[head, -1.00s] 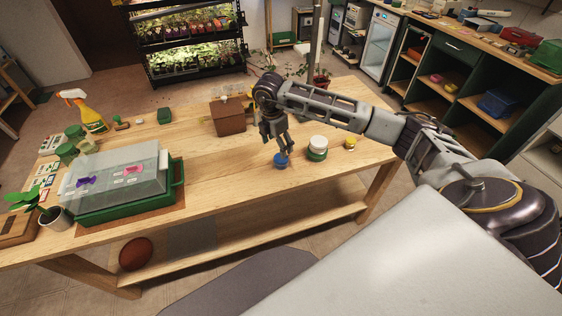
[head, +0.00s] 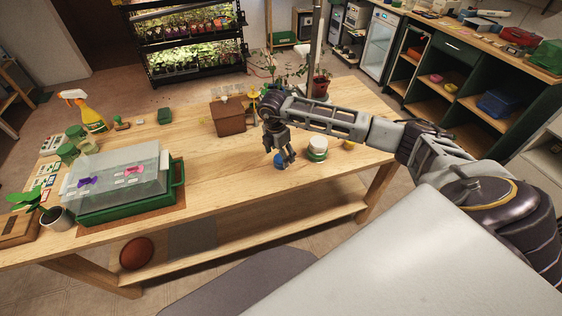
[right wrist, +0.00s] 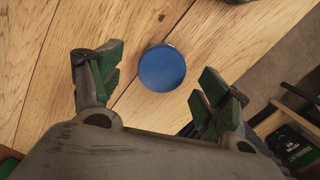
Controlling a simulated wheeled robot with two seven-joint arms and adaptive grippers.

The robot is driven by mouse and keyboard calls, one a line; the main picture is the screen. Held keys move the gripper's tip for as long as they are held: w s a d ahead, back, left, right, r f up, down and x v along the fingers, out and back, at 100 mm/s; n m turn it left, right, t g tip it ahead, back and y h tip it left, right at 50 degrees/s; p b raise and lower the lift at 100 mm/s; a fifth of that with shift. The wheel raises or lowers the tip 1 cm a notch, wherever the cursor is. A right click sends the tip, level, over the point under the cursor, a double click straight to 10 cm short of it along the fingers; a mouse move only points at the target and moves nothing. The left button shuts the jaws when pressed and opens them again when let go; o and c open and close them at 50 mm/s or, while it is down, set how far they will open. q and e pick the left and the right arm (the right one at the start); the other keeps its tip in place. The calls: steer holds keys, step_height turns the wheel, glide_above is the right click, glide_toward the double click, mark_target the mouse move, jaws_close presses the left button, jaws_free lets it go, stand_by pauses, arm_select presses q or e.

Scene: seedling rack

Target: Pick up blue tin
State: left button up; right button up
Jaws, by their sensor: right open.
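The blue tin (head: 279,162) stands on the wooden table near its front edge, partly hidden by my right gripper in the head view. In the right wrist view the tin (right wrist: 162,68) shows as a round blue lid from above, a little beyond the fingertips and between their lines. My right gripper (head: 284,158) is open, pointing down over the tin; in the right wrist view its green-padded fingers (right wrist: 158,88) are spread wide with nothing between them. My left gripper is not in view.
A green tin with a white lid (head: 317,148) stands close to the right of the blue tin, with a small yellow item (head: 348,145) beyond it. A brown box (head: 228,117) stands behind left. A green tray with a clear cover (head: 178,190) is at the left. The table between is clear.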

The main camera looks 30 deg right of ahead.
mark_target(281, 159)
steer(key=shift+d+f, duration=0.15)
steer(key=shift+f, duration=0.65)
steer(key=shift+d+f, duration=0.1)
steer(key=shift+f, duration=0.7)
steer(key=shift+c, duration=0.2)
steer(key=c, duration=1.1)
steer(key=shift+r, duration=0.1)
